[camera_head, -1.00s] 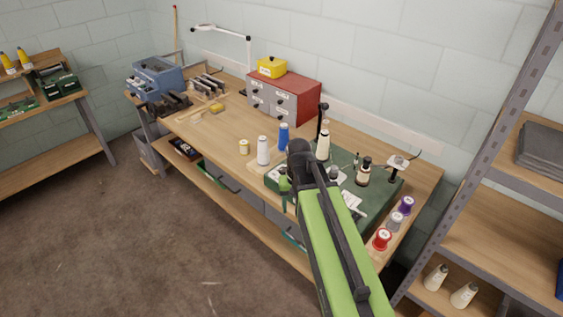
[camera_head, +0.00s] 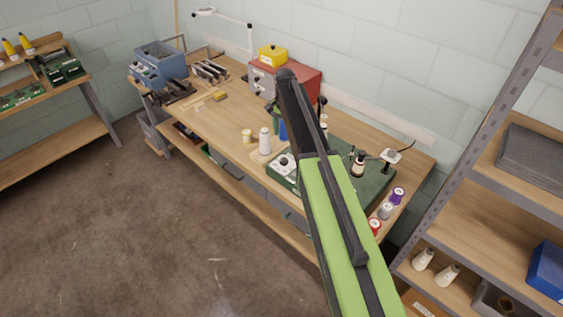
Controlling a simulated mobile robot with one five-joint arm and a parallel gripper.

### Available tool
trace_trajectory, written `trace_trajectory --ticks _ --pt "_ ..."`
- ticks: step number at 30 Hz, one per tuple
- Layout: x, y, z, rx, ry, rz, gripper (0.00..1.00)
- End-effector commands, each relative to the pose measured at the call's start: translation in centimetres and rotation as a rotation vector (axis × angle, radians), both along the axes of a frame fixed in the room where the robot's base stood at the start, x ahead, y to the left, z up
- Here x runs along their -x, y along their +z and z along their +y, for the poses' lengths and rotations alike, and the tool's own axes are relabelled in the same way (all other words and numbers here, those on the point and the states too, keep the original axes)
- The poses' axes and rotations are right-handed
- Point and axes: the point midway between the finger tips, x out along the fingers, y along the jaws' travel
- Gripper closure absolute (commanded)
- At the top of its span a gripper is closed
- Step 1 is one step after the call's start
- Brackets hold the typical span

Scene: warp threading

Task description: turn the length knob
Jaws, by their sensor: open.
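A dark green machine (camera_head: 378,186) sits on the right half of the wooden workbench. At its left front end is a small white dial with a dark knob (camera_head: 284,161), which may be the length knob; its markings are too small to read. My green and black arm crosses the middle of the machine and hides part of it. My gripper (camera_head: 273,108), at the arm's far end, is raised above the bench in front of the red cabinet. It is small and partly hidden by the arm, open and apart from the dial.
White (camera_head: 265,140) and yellow (camera_head: 247,136) spools stand left of the machine; a blue spool (camera_head: 283,130) is partly behind my arm. Red, grey and purple spools line the bench's right end. A red cabinet (camera_head: 298,82) is behind. A metal shelf (camera_head: 475,140) stands close on the right.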

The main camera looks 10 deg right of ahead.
Motion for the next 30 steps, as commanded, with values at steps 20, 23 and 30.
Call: trace_trajectory --ticks 20,23,30 --pt "0.0 -14.2 -0.1 0.0 0.0 0.0 0.44" --pt "0.0 -15.0 -0.1 0.0 0.0 0.0 0.44" --pt "0.0 -14.8 -0.2 0.0 -0.001 0.0 0.44"
